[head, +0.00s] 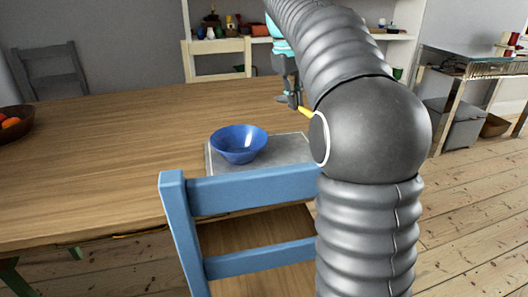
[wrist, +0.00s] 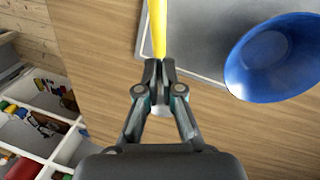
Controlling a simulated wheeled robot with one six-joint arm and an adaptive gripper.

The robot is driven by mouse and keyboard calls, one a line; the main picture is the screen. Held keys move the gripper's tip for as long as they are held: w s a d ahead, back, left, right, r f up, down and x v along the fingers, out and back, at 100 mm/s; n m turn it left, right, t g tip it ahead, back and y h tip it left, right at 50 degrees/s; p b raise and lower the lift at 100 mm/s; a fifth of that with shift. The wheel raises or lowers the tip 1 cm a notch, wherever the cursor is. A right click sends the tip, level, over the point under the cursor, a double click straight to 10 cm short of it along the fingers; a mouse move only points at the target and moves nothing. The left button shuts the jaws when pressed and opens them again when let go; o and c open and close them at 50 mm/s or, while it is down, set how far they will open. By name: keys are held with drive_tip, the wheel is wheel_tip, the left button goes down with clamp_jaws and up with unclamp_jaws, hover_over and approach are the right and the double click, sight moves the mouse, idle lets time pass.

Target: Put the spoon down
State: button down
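My gripper (wrist: 160,66) is shut on a yellow spoon (wrist: 158,28), of which a narrow yellow length sticks out beyond the fingertips in the wrist view; its far end is cut off by the frame. In the head view my gripper (head: 292,102) is above the wooden table, to the right of and beyond the blue bowl, and a short piece of the spoon (head: 305,112) shows before my arm hides the rest. In the wrist view the spoon passes over the grey tray's edge area, left of the bowl.
A blue bowl (head: 239,146) stands on a grey tray (head: 217,168) on the wooden table (head: 110,150). A blue chair (head: 250,194) stands at the near edge. A fruit bowl (head: 22,130) is at far left. The table's left and middle are clear. Shelves (wrist: 72,146) stand behind the table.

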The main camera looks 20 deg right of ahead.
sight(297, 146)
drive_tip(key=m, duration=0.2)
drive_tip(key=shift+s+d+m, duration=0.3)
drive_tip(key=shift+d+m, duration=0.05)
drive_tip(key=shift+m, duration=0.05)
wheel_tip(297, 146, down, 10)
drive_tip(key=shift+r+b, duration=0.1)
drive_tip(key=shift+b, duration=0.8)
drive_tip(key=c, duration=1.3)
unclamp_jaws()
drive_tip(key=r, duration=0.4)
drive_tip(key=a+r+p, duration=0.1)
drive_tip(key=r, duration=0.2)
drive_tip(key=a+r+p, duration=0.1)
drive_tip(key=r, duration=0.3)
drive_tip(key=shift+a+r, duration=0.2)
drive_tip(key=shift+r, duration=0.15)
